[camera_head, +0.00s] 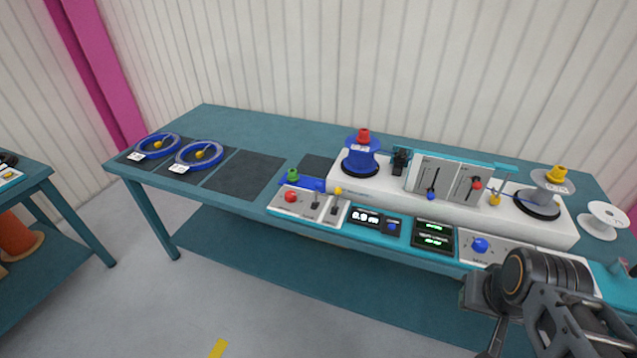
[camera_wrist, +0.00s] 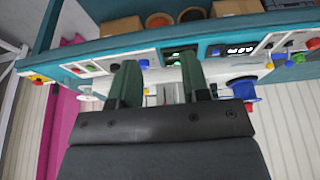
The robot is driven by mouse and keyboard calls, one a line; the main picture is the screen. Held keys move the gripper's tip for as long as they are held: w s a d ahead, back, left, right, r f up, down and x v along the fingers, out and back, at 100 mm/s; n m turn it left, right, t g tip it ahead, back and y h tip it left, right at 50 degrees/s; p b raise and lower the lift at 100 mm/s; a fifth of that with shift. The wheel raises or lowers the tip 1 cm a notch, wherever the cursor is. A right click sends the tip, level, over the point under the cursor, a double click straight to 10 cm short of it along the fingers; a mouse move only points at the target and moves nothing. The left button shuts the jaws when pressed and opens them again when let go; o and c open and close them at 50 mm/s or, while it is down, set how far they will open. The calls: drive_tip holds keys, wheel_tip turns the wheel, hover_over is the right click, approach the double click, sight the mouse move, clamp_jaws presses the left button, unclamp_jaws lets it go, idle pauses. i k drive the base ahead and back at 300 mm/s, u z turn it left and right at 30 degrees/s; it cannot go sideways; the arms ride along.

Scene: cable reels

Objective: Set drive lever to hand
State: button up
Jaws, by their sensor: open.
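Several levers show in the head view, and their labels are too small to read, so I cannot tell which is the drive lever. Two short black-handled levers (camera_head: 316,203) stand on the left control panel. A blue-knobbed lever (camera_head: 431,188) and a red-knobbed lever (camera_head: 471,186) stand on the grey upright panel (camera_head: 420,175). My gripper (camera_wrist: 158,68) is open and empty in the wrist view, with two green fingers apart. It faces the bench front, which looks upside down there. In the head view my arm is at the lower right, and its fingertips are not clear.
A blue reel (camera_head: 361,160) and a grey-and-black reel (camera_head: 542,198) stand on the white machine. A red button (camera_head: 291,197), display (camera_head: 366,218) and blue knob (camera_head: 480,245) line the front. Blue cable coils (camera_head: 199,153) lie on the left; a white spool (camera_head: 603,220) stands right.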

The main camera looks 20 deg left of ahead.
sight(317, 186)
drive_tip(key=u, duration=0.3)
drive_tip(key=i, duration=0.3)
drive_tip(key=u, duration=0.95)
drive_tip(key=i, duration=0.7)
drive_tip(key=u, duration=0.35)
